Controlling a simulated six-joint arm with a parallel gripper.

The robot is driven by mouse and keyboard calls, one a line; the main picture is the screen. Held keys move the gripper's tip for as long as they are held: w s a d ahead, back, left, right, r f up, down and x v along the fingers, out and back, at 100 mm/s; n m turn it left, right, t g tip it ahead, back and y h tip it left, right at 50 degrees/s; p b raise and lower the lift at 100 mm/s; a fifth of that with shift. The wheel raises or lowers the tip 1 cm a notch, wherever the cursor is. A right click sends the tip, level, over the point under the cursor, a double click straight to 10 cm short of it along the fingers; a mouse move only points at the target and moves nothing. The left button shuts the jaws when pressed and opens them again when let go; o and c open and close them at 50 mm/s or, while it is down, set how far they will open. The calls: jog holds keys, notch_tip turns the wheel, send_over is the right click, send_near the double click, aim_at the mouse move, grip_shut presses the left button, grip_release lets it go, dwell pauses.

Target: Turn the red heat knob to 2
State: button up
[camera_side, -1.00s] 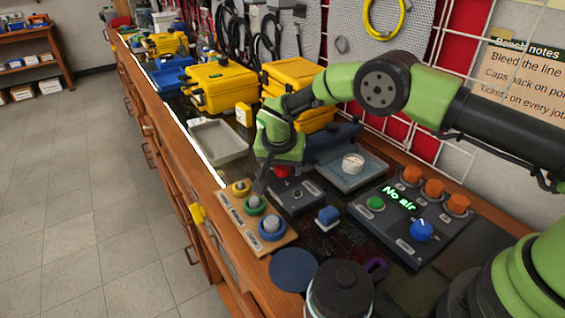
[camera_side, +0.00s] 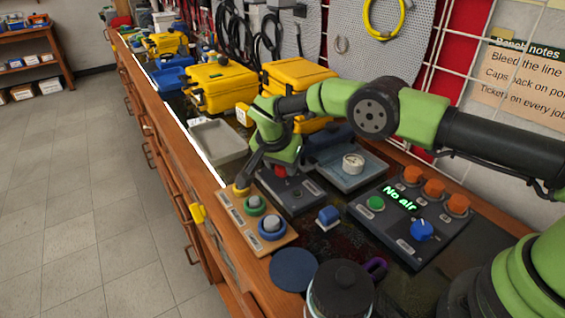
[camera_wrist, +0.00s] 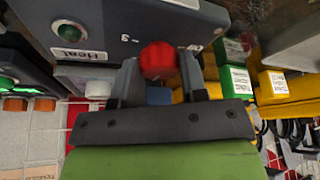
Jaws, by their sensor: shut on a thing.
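The red heat knob (camera_wrist: 160,58) sits on a dark grey box with a label reading Heat (camera_wrist: 80,53) in the wrist view. My gripper (camera_wrist: 158,66) is shut on the knob, one finger on each side. A 3 mark (camera_wrist: 128,39) shows beside the knob; which mark the knob points to cannot be told. In the side view a little of the red knob (camera_side: 281,171) shows under my gripper on the dark box (camera_side: 300,197); the fingertips are mostly hidden there.
A wooden board (camera_side: 254,238) with yellow, green and blue ringed parts is close in front. A panel reading No air (camera_side: 399,199) with a blue knob (camera_side: 422,230) stands at right. A gauge tray (camera_side: 345,176) and grey tray (camera_side: 218,144) are nearby, with yellow cases (camera_side: 221,84) behind.

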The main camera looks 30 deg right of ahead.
jog(key=o, duration=0.9)
jog(key=shift+r, duration=0.15)
jog(key=v, duration=0.9)
jog(key=shift+s+a+r, duration=0.1)
jog(key=shift+a+r, duration=0.05)
jog(key=shift+r, duration=0.2)
